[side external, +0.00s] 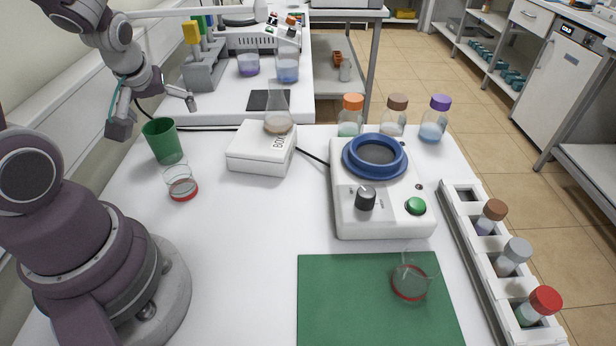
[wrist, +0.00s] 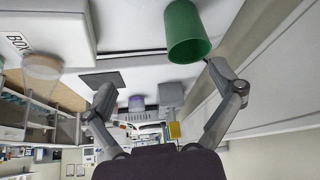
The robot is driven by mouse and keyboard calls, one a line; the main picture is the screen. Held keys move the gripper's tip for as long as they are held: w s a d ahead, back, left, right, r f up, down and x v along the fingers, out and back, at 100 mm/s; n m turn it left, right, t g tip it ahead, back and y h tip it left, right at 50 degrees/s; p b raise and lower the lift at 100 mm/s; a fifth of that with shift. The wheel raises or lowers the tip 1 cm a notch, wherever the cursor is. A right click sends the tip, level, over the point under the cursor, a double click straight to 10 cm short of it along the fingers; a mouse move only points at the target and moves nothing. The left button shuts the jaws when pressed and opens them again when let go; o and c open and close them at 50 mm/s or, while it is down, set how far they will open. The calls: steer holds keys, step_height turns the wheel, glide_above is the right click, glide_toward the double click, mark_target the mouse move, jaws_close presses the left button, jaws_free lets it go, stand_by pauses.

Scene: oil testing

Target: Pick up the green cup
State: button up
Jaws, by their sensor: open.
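The green cup (side external: 162,142) stands upright at the back left of the white table. It tapers toward its base and also shows in the wrist view (wrist: 186,33) at the top, right of centre. My gripper (side external: 155,114) is open and empty, behind and a little above the cup in the side external view. In the wrist view my gripper (wrist: 162,78) has its fingers spread wide. The cup lies beyond the fingertips, nearer the right finger, whose tip is close to the cup's rim. I cannot tell whether they touch.
A clear beaker with red liquid (side external: 181,183) stands just in front of the cup. A white box (side external: 262,148) with a flask (side external: 279,120) on it is to the right. A stirrer device (side external: 382,200) and green mat (side external: 345,300) are farther right. The table's middle is clear.

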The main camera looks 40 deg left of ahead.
mark_target(163, 140)
steer(key=shift+n+g+y, duration=0.4)
steer(key=shift+n, duration=0.4)
steer(key=a+f, duration=0.4)
steer(key=f, duration=0.1)
steer(key=shift+s+a, duration=0.3)
steer(key=x, duration=0.6)
steer(key=shift+a, duration=0.15)
steer(key=c, duration=1.2)
